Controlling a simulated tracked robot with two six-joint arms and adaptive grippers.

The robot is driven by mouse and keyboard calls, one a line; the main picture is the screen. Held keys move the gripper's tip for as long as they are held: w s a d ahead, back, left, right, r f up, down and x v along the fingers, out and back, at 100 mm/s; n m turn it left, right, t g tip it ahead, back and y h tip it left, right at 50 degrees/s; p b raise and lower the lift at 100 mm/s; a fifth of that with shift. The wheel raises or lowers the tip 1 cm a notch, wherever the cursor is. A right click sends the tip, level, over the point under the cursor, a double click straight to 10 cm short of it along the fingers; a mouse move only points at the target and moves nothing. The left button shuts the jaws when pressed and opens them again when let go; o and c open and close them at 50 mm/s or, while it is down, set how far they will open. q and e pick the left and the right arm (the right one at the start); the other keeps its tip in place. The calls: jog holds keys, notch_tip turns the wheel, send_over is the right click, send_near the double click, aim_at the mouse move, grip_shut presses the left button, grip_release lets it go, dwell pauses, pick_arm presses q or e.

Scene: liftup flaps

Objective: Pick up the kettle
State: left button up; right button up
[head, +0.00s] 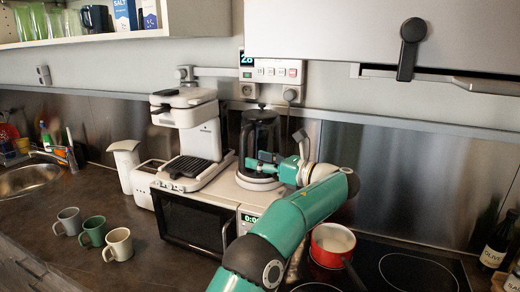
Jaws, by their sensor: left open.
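The kettle (260,132), dark with a black lid knob, stands upright on a pale round base (258,181) on top of the microwave (192,222). My left gripper (262,164) points left across the kettle's lower part, on its near side. It is open, and its fingers overlap the kettle in the picture. I cannot tell whether they touch it. The gripper hides part of the kettle's lower body. My right gripper is not in view.
A white contact grill (187,108) stands left of the kettle on the microwave. Three mugs sit on the counter, including a green mug (93,231). A red pot (331,246) is on the hob at right. A cabinet (390,40) hangs above right.

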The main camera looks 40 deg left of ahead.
aim_at(244, 164)
pick_arm(q)
jog(key=a, duration=0.2)
jog(key=s+a, duration=0.1)
jog(key=a, duration=0.2)
jog(key=shift+a+p, duration=0.1)
jog(key=shift+p, duration=0.25)
grip_shut()
jog(key=shift+r, duration=0.1)
